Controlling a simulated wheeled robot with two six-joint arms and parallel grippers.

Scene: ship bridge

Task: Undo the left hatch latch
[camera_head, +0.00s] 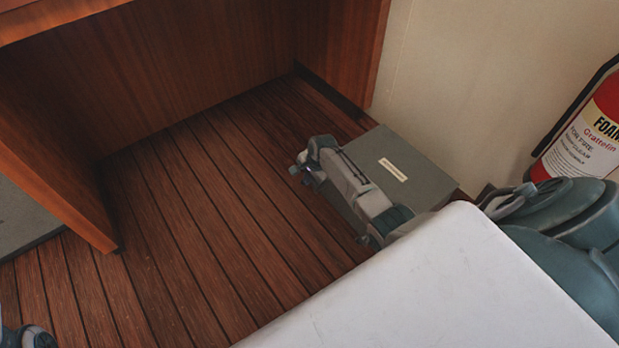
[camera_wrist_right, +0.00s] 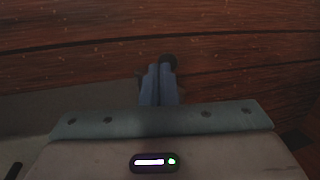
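A grey box (camera_head: 408,166) with a small pale label (camera_head: 393,170) stands on the wooden floor against the cream wall; I cannot tell whether it is the hatch. No latch can be made out in either view. My right gripper (camera_head: 308,172) is beside the box's left side in the head view, with my forearm across its front. In the right wrist view the blue fingers (camera_wrist_right: 160,82) lie together with nothing seen between them, above dark planks. Only a small piece of what looks like my left arm shows at the bottom left corner of the head view.
A wooden desk (camera_head: 60,150) with upright panels stands at the left and back. A red foam fire extinguisher (camera_head: 590,140) is at the right by the wall. A large white surface (camera_head: 450,290) fills the lower right. The plank floor (camera_head: 200,220) in the middle is clear.

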